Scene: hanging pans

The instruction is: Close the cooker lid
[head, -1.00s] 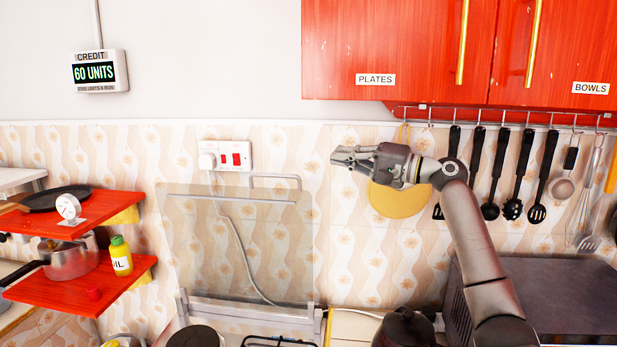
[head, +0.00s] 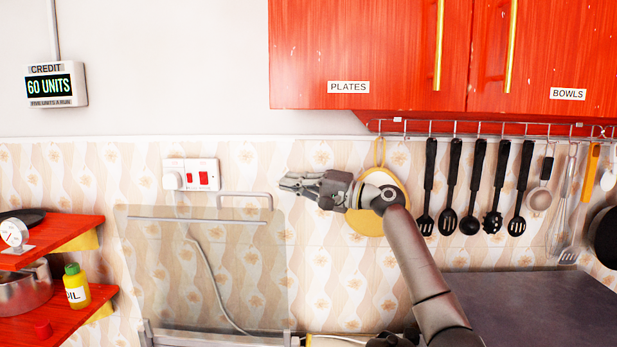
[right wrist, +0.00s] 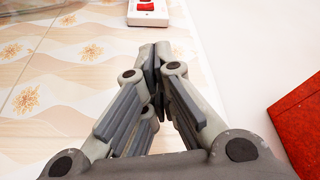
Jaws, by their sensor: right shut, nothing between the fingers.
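The cooker lid (head: 205,270) is a clear glass panel standing upright against the tiled wall in the head view, with a metal rail and a handle along its top edge. Its lower edge meets a grey hinge bar at the bottom of the picture. My right gripper (head: 285,183) is shut and empty, in the air above and to the right of the lid's top right corner, pointing left. In the right wrist view its fingers (right wrist: 155,55) meet at the tips. The cooker top is out of the head view. My left gripper is not in view.
Red shelves (head: 95,290) with a pot and an oil bottle (head: 75,286) stand at the left. Red cupboards (head: 390,60) hang above on the right. Utensils (head: 470,190) and a yellow round board (head: 365,215) hang behind my right arm.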

